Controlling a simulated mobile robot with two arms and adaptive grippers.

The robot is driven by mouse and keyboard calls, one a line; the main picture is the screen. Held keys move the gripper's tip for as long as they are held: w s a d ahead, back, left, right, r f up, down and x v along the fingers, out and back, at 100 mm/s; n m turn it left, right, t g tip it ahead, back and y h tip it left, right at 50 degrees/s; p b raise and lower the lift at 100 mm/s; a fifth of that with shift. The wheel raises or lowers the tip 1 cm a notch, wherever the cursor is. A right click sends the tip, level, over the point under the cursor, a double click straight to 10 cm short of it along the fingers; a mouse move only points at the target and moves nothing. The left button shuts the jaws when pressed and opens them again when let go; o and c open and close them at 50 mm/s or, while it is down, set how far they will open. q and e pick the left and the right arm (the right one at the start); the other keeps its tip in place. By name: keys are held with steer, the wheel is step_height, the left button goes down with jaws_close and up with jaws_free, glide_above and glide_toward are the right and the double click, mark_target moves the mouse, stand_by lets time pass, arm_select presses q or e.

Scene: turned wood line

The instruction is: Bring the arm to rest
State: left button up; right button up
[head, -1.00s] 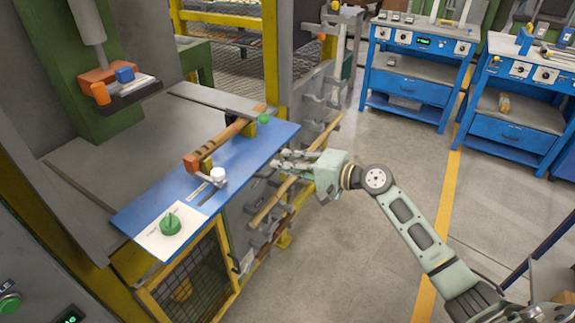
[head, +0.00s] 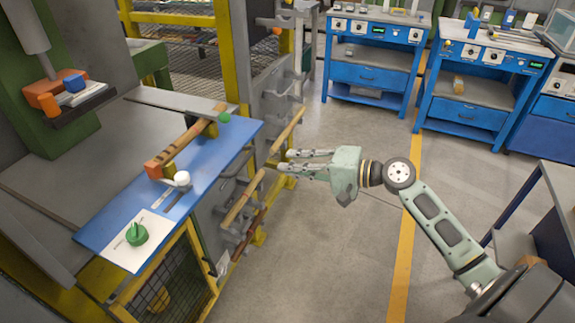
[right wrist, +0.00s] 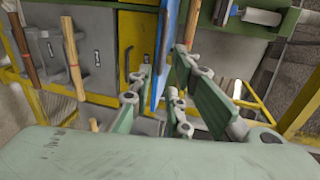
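My right arm reaches in from the lower right in the head view. Its pale green right gripper (head: 283,161) is open, with nothing seen between its fingers. It is held out level to the right of the blue panel (head: 108,225) and, in the picture, beside the rack with wooden rods. In the right wrist view the two fingers (right wrist: 162,62) stand apart, with the blue panel's edge (right wrist: 164,50) seen beyond the gap. A turned wooden piece (head: 186,142) with an orange end lies along the panel. My left gripper is not in view.
A rack holds wooden rods (head: 243,199) beside the panel. A green knob (head: 137,234) sits on the panel's near end. Blue workbenches (head: 374,75) stand at the back. A dark-legged table (head: 560,190) is at the right. The grey floor (head: 330,240) is open around the arm.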

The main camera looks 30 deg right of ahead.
stand_by(0.4)
steer(key=s+d+f+m+g+h, duration=0.1)
steer(key=d+f+h, duration=0.15)
steer(key=f, duration=0.85)
steer(key=d+f+h, duration=0.2)
steer(key=d+f, duration=0.1)
steer(key=f, duration=0.7)
steer(key=s+d+f+n+g+h, duration=0.15)
steer(key=s+f, duration=0.25)
steer(key=f, duration=0.5)
steer(key=s+a+f+g+h, duration=0.1)
steer(key=s+f+g+h, duration=0.1)
steer(key=s+f, duration=0.45)
steer(key=s+a+f+n+g+h, duration=0.1)
steer(key=s+a+f+n+g, duration=0.15)
steer(key=s+f, duration=0.6)
steer(key=s+a+f+n+g, duration=0.1)
steer(key=s+a+f+n, duration=0.15)
steer(key=s+f, duration=0.65)
steer(key=s+a+f+n+g, duration=0.1)
steer(key=s+a+f+n, duration=0.2)
steer(key=s, duration=0.6)
steer(key=s+a+f+n+g, duration=0.2)
steer(key=s+a+f+n, duration=0.2)
steer(key=s, duration=0.5)
steer(key=shift+a+f+h, duration=0.3)
steer(key=shift+a+f, duration=0.35)
steer(key=shift+a, duration=0.2)
